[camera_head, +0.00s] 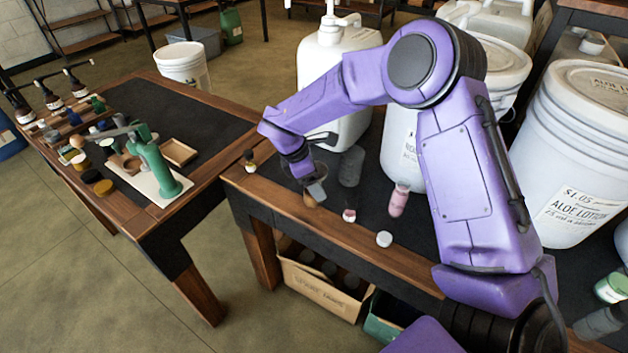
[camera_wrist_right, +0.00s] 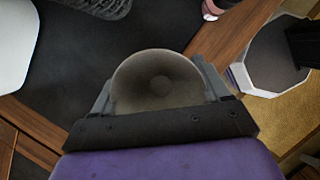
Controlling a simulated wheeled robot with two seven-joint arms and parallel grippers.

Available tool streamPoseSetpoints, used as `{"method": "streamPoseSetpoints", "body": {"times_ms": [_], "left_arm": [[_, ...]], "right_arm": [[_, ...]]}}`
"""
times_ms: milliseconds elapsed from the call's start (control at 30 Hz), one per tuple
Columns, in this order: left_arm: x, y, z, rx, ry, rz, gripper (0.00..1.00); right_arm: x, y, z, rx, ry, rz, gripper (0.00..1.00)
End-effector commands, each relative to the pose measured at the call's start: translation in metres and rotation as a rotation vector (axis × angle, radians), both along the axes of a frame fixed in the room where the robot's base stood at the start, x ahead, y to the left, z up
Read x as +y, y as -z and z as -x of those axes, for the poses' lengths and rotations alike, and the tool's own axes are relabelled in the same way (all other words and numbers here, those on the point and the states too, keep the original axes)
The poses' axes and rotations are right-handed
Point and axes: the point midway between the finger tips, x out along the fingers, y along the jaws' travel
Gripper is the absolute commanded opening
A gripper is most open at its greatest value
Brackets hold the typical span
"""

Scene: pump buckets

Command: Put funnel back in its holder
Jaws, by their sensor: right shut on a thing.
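The funnel (camera_wrist_right: 155,78) shows in the right wrist view as a round, smoky bowl with a darker round spot in its middle. My right gripper (camera_wrist_right: 160,92) is shut on it, with one finger on each side. In the head view my right gripper (camera_head: 308,182) is over the front left part of the dark-topped bench (camera_head: 262,200), and it partly hides the funnel. I cannot tell how high the funnel is above the bench. A grey, see-through cylinder (camera_head: 351,166) stands just to its right; I cannot tell whether it is the holder. My left gripper is out of view.
Near the gripper are a small dark bottle (camera_head: 250,161), a small red-banded bottle (camera_head: 349,215), a pink bottle (camera_head: 398,200) and a white lid (camera_head: 384,239). A white pump jug (camera_head: 335,60) and large lotion buckets (camera_head: 585,140) stand behind. A green press (camera_head: 155,165) is on the left table.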

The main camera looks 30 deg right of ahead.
Motion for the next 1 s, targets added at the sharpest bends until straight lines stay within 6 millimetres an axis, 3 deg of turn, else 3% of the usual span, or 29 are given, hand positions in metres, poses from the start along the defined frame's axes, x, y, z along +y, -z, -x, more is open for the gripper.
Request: {"method": "streamPoseSetpoints", "body": {"times_ms": [1000], "left_arm": [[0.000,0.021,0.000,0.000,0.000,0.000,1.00]], "right_arm": [[0.000,0.022,0.000,0.000,0.000,-0.001,0.47]]}}
